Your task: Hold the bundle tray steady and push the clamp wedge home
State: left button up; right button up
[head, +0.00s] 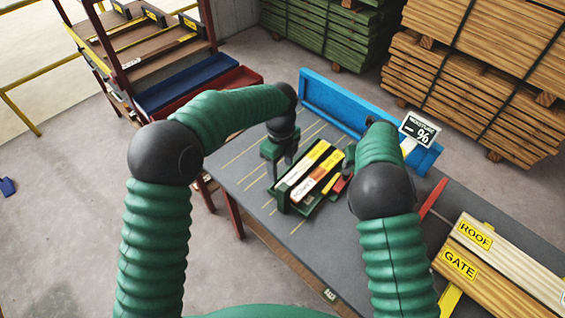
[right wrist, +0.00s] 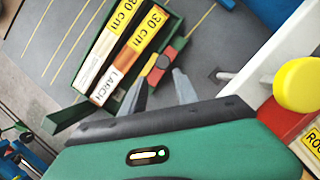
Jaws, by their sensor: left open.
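The green bundle tray (head: 283,205) lies on the dark table and holds labelled wooden pieces (head: 301,172) side by side. It also shows in the right wrist view (right wrist: 97,47), where the pieces read "30 cm" and "LARCH". My left gripper (head: 281,166) is open at the tray's far left end; contact is unclear. My right gripper (right wrist: 160,90) is open, its fingertips apart just short of the wedge. My right arm hides it in the head view.
A blue trough (head: 330,100) with a moisture sign (head: 420,130) lines the table's back edge. Boards marked ROOF (head: 475,235) and GATE (head: 460,263) lie at right. A yellow knob (right wrist: 299,85) is close to my right gripper. Bare table (head: 240,165) lies left of the tray.

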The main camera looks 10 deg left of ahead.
aim_at(285, 186)
pick_arm(q)
jog(key=f, duration=0.4)
jog(key=d+f, duration=0.1)
jog(key=f, duration=0.7)
jog(key=shift+d, duration=0.2)
jog(key=f, duration=0.3)
jog(key=shift+a+f, duration=0.2)
jog(key=shift+a, duration=0.15)
jog(key=shift+a+f, duration=0.15)
jog(key=shift+a, duration=0.1)
jog(key=shift+d, duration=0.4)
jog(key=c, duration=0.6)
grip_shut()
jog(key=shift+a, duration=0.15)
pick_arm(e)
jog(key=shift+w+d+f, duration=0.1)
jog(key=shift+d, duration=0.25)
jog(key=shift+c, duration=0.3)
